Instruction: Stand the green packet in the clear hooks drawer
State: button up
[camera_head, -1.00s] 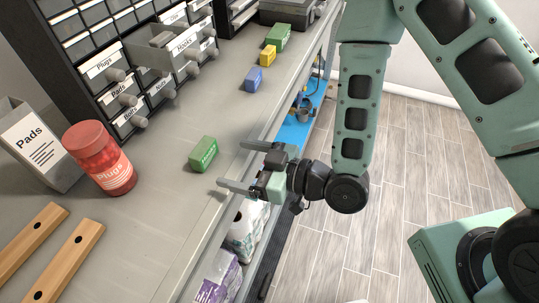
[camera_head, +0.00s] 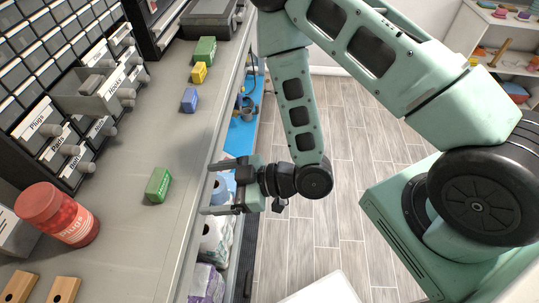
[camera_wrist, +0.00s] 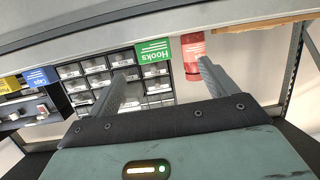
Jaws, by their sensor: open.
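The green packet (camera_head: 158,185) stands on the grey bench top near its front edge. In the wrist view it (camera_wrist: 153,50) shows the word "Hooks" and appears between my finger lines, beyond the tips. My gripper (camera_head: 209,190) is open and empty at the bench edge, to the right of the packet and apart from it, its fingers pointing left at it. The clear hooks drawer (camera_head: 112,87) is pulled out of the dark drawer cabinet, open at the top. A grey piece shows inside it, and its floor is mostly hidden.
A blue block (camera_head: 189,99), a yellow block (camera_head: 199,72) and another green block (camera_head: 205,50) stand farther back along the bench. A red-lidded jar (camera_head: 57,214) and wooden bars (camera_head: 63,290) are at the left front. The bench around the green packet is clear.

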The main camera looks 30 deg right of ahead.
notch_tip(320, 180, up, 7)
jog(key=w+d+g+h, duration=0.2)
jog(key=d+g+h, duration=0.1)
jog(key=h, duration=0.5)
jog(key=s+d+r+m+g+h, duration=0.4)
jog(key=s+d+r+m, duration=0.15)
jog(key=s+r, duration=0.65)
notch_tip(320, 180, down, 10)
jog(key=b, duration=0.9)
jog(key=shift+s+d+r+h, duration=0.15)
jog(key=shift+s+d+h, duration=0.2)
jog(key=shift+d, duration=0.1)
jog(key=shift+n, duration=0.25)
